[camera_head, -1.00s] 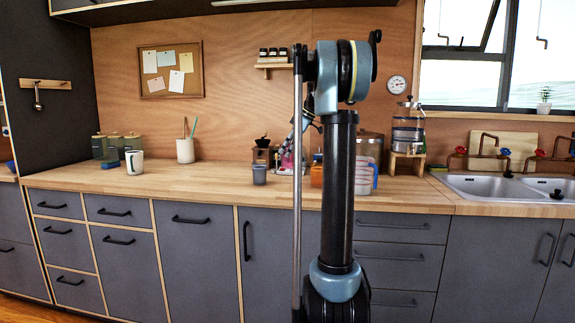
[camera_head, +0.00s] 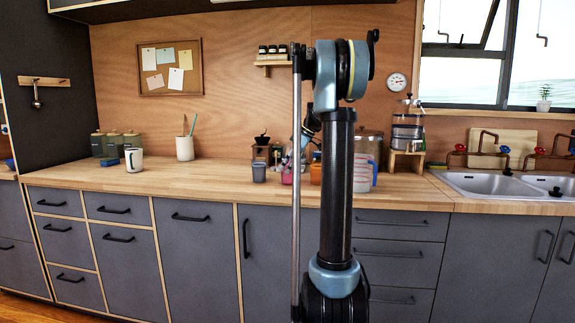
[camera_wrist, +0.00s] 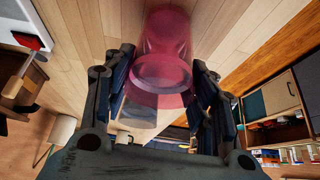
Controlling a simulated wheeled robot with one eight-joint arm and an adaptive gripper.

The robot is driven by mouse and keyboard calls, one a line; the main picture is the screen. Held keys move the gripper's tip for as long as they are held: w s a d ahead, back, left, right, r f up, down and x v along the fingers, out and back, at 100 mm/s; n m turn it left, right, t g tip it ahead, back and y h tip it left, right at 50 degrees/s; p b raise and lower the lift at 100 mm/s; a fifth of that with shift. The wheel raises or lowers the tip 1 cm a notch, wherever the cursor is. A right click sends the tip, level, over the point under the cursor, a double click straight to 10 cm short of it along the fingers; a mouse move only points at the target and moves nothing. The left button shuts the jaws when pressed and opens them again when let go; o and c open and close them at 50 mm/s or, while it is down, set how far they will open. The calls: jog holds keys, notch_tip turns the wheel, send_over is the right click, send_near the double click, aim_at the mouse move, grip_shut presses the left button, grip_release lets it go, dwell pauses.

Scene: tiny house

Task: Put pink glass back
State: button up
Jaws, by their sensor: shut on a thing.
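The pink glass (camera_wrist: 165,75) is translucent and sits between the two fingers of my gripper (camera_wrist: 165,85) in the wrist view. My gripper is shut on it, with a finger against each side. In the head view a pink glass (camera_head: 287,175) shows low on the wooden counter, just left of my arm. My gripper there is mostly hidden behind my own arm. A grey cup (camera_head: 259,172) stands on the counter to the left of the pink glass.
An orange cup (camera_head: 315,173) and a large patterned cup (camera_head: 362,173) stand close by on the right, partly behind my arm. A coffee grinder (camera_head: 261,150) stands behind. The counter (camera_head: 215,175) is clear to the left, up to a white mug (camera_head: 134,160).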

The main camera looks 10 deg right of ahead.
jog(key=o, duration=1.4)
jog(key=shift+o, duration=0.2)
jog(key=v, duration=1.2)
jog(key=s+a+f+m+h, duration=0.15)
jog(key=s+f, duration=0.25)
jog(key=s, duration=0.4)
jog(key=s+a+f+m+h, duration=0.1)
jog(key=s+a+f+m, duration=0.25)
jog(key=s, duration=0.35)
jog(key=s+a+f+m+h, duration=0.15)
jog(key=s+f, duration=0.25)
jog(key=s, duration=0.4)
jog(key=s+f+m+h, duration=0.1)
jog(key=s+f+m, duration=0.6)
jog(key=s+f, duration=1.2)
notch_tip(320, 180, down, 2)
jog(key=shift+s+d+f+m+h, duration=0.1)
jog(key=shift+s+d+m+h, duration=0.15)
jog(key=shift+d+m+h, duration=0.15)
